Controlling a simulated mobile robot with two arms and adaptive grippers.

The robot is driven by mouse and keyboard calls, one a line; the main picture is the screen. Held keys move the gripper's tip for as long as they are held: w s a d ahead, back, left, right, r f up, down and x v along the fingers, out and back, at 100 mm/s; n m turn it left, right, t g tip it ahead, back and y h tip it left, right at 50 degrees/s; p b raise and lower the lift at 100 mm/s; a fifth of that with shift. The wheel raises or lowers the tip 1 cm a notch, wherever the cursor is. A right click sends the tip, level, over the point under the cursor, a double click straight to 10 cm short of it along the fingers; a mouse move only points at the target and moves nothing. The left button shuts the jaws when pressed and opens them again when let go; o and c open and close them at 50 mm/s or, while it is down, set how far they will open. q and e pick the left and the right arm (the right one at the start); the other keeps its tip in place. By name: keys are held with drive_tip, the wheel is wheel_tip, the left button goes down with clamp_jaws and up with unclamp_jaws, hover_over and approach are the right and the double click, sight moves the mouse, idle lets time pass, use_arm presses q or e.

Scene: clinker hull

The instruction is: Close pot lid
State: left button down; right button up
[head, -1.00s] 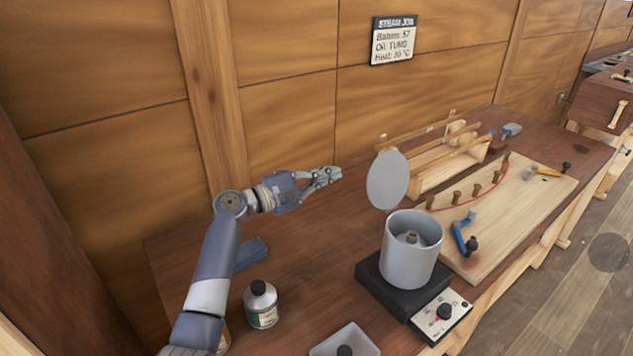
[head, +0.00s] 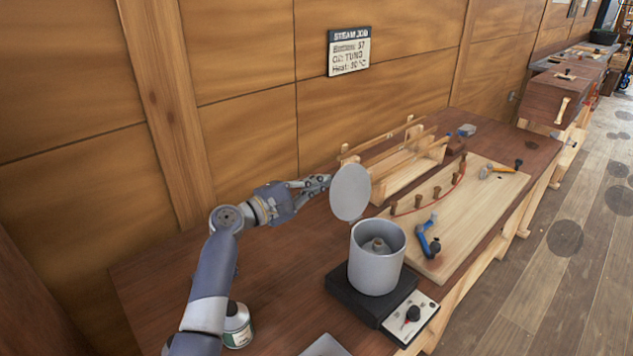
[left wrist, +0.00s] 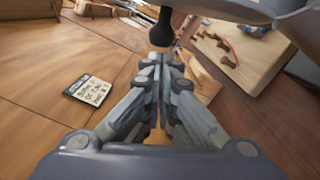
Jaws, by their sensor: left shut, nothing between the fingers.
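The grey metal pot (head: 376,268) stands upright on a dark heater base (head: 350,296), and a short post shows inside it. Its round grey lid (head: 350,192) stands raised, nearly upright, at the pot's back left rim, so the pot is open. My left gripper (head: 324,183) is shut and empty, just left of and behind the lid. In the left wrist view the shut fingers (left wrist: 160,62) point at a dark knob (left wrist: 162,32), with the grey lid's edge (left wrist: 225,8) above it. I cannot tell whether they touch. My right gripper is not in view.
A wooden rack (head: 400,165) and a board with pegs and a blue clamp (head: 428,240) lie behind and right of the pot. The wooden wall is close behind my left arm.

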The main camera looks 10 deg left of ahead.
use_arm(q)
drive_tip(key=shift+d+r, duration=0.1)
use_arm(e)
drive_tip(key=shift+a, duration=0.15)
use_arm(q)
drive_tip(key=shift+s+d+r+m, duration=0.15)
drive_tip(key=shift+r+m, duration=0.1)
drive_tip(key=shift+m, duration=0.15)
